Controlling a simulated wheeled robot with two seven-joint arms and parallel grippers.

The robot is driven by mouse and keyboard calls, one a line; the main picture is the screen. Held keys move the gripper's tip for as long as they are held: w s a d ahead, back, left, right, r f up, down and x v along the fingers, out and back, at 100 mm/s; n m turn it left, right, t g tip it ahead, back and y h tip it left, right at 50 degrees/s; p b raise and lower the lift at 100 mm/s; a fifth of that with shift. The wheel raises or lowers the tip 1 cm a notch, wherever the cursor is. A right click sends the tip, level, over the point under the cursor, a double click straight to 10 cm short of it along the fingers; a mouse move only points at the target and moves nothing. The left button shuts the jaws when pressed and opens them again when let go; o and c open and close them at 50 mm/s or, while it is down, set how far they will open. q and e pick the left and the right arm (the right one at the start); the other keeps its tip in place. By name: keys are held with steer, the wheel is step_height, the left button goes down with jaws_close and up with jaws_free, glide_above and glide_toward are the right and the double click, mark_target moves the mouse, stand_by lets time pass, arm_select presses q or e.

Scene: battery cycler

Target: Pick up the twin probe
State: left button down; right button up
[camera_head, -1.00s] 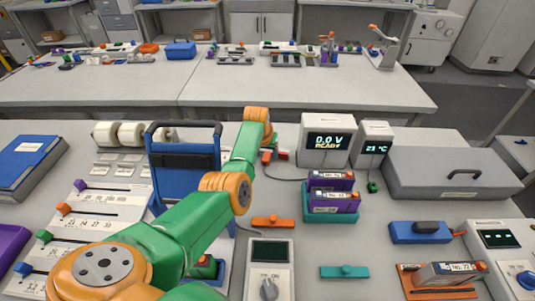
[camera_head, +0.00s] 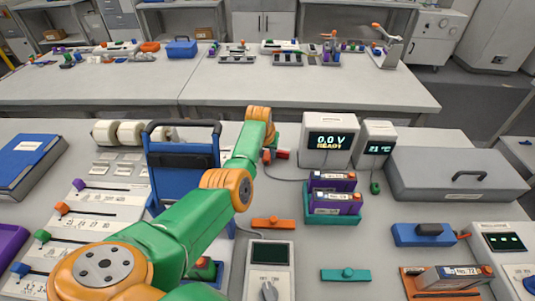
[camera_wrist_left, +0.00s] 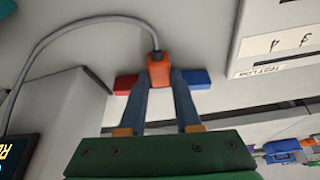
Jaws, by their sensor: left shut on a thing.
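The twin probe (camera_wrist_left: 159,70) shows in the left wrist view as an orange body with a red block to its left and a blue block to its right. A grey cable leaves its far end. My left gripper (camera_wrist_left: 162,88) has its two fingers closed on the orange body, one on each side. In the head view, my left arm reaches over the bench past the blue rack, and its forearm hides the fingers. A small red piece (camera_head: 282,155) shows beside the wrist there. My right gripper is not in view.
The display reading 0.0 V READY (camera_head: 327,138) stands right of my wrist, with a smaller display (camera_head: 374,145) beside it. A blue frame (camera_head: 183,178) stands close left of my arm. A teal holder (camera_head: 333,217) with batteries and a grey case (camera_head: 460,174) lie to the right.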

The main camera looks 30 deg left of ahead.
mark_target(268, 152)
arm_select(q)
step_height(268, 152, up, 3)
steer(key=shift+r, duration=0.15)
steer(key=shift+s+d+r+p, duration=0.25)
steer(key=shift+s+r, duration=0.05)
steer(key=shift+r, duration=0.15)
steer(key=shift+s+d+r+p, duration=0.2)
steer(key=shift+s+d+r, duration=0.1)
steer(key=shift+r, duration=0.15)
steer(key=s+d+r+p, duration=0.4)
steer(key=s+d+r, duration=0.2)
steer(key=s, duration=0.4)
steer(key=shift+p+v, duration=0.3)
steer(key=shift+v, duration=0.5)
steer(key=shift+w+d, duration=0.1)
steer(key=shift+d, duration=0.05)
